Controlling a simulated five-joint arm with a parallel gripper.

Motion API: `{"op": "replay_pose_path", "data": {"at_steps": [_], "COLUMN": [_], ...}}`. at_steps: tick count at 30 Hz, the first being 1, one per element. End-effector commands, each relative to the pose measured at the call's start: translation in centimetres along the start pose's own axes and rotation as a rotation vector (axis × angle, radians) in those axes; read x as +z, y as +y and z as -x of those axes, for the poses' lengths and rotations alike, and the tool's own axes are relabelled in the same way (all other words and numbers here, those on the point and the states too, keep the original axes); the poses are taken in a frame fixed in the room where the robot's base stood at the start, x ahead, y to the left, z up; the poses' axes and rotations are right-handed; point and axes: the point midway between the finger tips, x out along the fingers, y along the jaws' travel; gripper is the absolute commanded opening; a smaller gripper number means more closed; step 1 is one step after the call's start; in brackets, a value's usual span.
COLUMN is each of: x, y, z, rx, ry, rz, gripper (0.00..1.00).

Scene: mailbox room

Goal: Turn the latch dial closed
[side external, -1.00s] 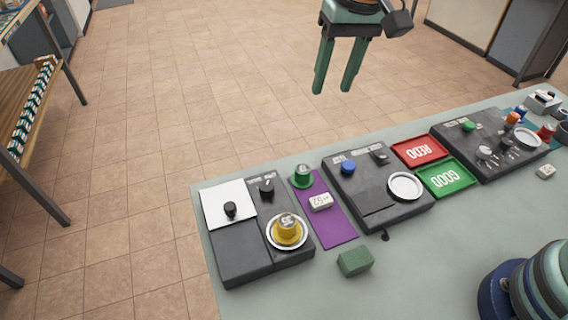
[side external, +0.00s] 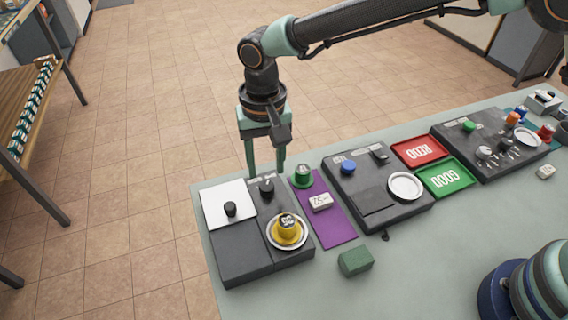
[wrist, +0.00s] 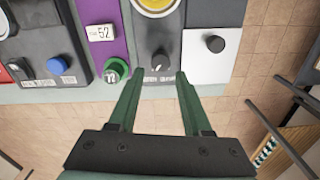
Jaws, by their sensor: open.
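A black dial (side external: 266,188) with a pale pointer mark sits near the far edge of the dark left panel (side external: 238,266). I take it as the latch dial; its label is too blurred to read surely. It also shows in the wrist view (wrist: 160,60). My gripper (side external: 266,172) points down with its fingers apart and nothing between them. In the wrist view, the fingertips (wrist: 156,73) lie on either side of the dial's near side. The fingers seem above the dial, and I see no contact.
A black knob (side external: 230,209) on a white plate is left of the dial. A yellow item (side external: 287,225) sits on a white dish (side external: 270,238) nearby. A green block (side external: 355,261) lies in front.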

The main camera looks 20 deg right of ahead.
Motion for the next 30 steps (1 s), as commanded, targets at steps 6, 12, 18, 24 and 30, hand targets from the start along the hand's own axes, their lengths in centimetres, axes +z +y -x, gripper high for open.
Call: {"op": "replay_pose_path", "data": {"at_steps": [6,12,18,24,30], "x": [0.1,0.1,0.0,0.0,0.0], "y": [0.0,0.0,0.0,0.0,0.0], "z": [-3.6,-5.0,-5.2,-5.1,-5.1], "rx": [0.003,0.000,-0.001,-0.001,0.000], "ry": [-0.002,0.000,0.001,0.000,0.000], "rz": [0.000,0.000,0.000,0.000,0.001], "gripper": [0.49,0.49,0.49,0.15,0.00]}}
